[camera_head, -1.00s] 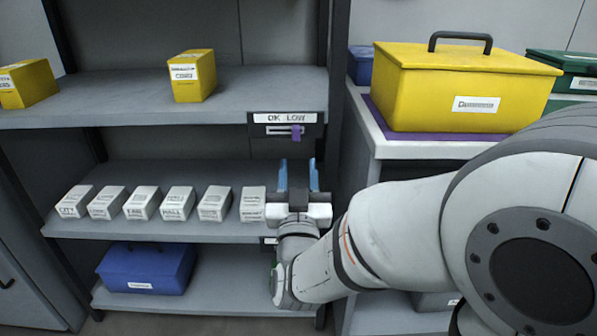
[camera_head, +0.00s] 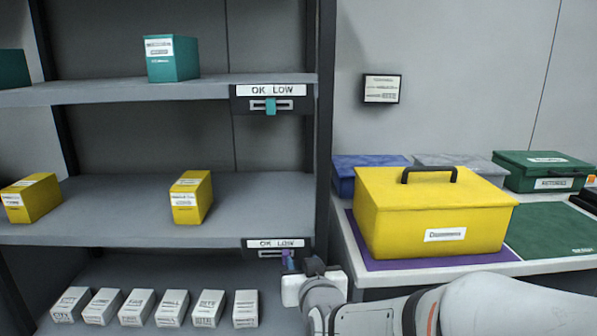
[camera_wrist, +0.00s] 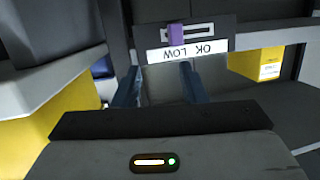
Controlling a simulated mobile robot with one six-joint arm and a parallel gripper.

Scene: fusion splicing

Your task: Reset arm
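My gripper (camera_head: 289,260) is in front of the middle shelf's right end, close to the lower OK LOW indicator (camera_head: 275,243). In the wrist view its two blue fingers stand apart with nothing between them, so my gripper (camera_wrist: 157,80) is open and empty. The indicator's purple slider tab (camera_wrist: 175,35) is at the LOW end of its slot in the wrist view, where the picture is upside down. In the head view the tab is partly hidden by the fingers. I cannot tell whether a finger touches the indicator. My arm reaches in from the lower right.
A yellow lidded box (camera_head: 430,215) stands on a purple mat (camera_head: 375,262) on the counter, right of the shelf post (camera_head: 322,130). Yellow cartons (camera_head: 191,198) are on the middle shelf, several white cartons (camera_head: 172,308) below. A teal carton (camera_head: 172,60) is above.

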